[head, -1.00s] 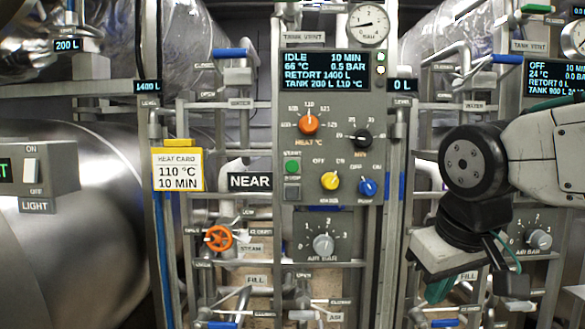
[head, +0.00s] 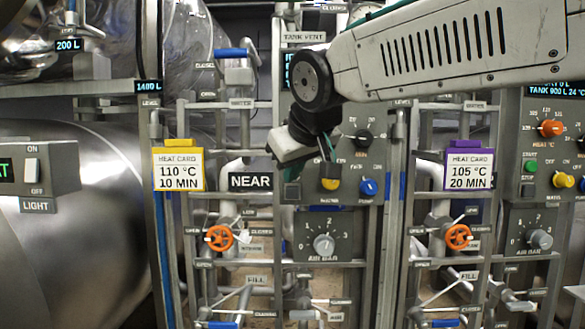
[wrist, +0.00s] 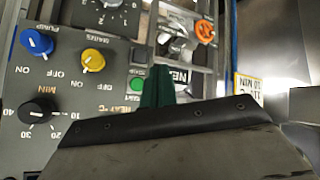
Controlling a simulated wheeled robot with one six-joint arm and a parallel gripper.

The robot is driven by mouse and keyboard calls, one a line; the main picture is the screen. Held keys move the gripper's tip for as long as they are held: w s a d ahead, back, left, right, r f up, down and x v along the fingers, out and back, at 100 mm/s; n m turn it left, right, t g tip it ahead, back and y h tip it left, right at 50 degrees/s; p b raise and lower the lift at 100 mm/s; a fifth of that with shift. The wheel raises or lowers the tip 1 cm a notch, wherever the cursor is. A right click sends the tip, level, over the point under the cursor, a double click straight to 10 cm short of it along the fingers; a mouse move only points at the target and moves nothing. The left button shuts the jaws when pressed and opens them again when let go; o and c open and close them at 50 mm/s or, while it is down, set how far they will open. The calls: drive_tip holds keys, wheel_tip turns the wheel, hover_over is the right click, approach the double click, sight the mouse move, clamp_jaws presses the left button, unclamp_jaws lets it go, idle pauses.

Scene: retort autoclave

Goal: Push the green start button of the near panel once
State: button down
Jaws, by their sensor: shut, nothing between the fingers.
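The near panel (head: 375,150) stands in the middle of the head view, with the NEAR sign (head: 250,181) at its left. In the head view its green start button is hidden behind my arm and gripper. The wrist view, turned upside down, shows the round green start button (wrist: 137,84) just left of my green fingers. My gripper (wrist: 157,73) is shut and empty, its fingers pointing at the panel. The fingers overlap the area beside the button; I cannot tell their exact distance from the panel surface. The button face is partly visible, with no clear contact.
Beside the button are a dark square button (wrist: 138,55), a yellow knob (wrist: 95,62) and a blue knob (wrist: 37,42). A yellow-edged heat card (head: 178,169) and pipes with an orange valve wheel (head: 219,238) are at the left. My arm covers the panel's display.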

drive_tip(key=w, duration=0.8)
drive_tip(key=shift+w+d, duration=0.15)
drive_tip(key=shift+w, duration=0.25)
idle(1.7)
drive_tip(key=shift+w, duration=0.4)
drive_tip(key=shift+w, duration=0.55)
idle(0.6)
drive_tip(key=shift+w+d+r, duration=0.15)
drive_tip(key=shift+w+r, duration=0.15)
idle(0.7)
drive_tip(key=shift+s+f, duration=0.1)
drive_tip(key=shift+s, duration=0.1)
drive_tip(key=shift+s+a+f, duration=0.15)
drive_tip(key=shift+s+a, duration=0.05)
drive_tip(key=shift+s, duration=0.6)
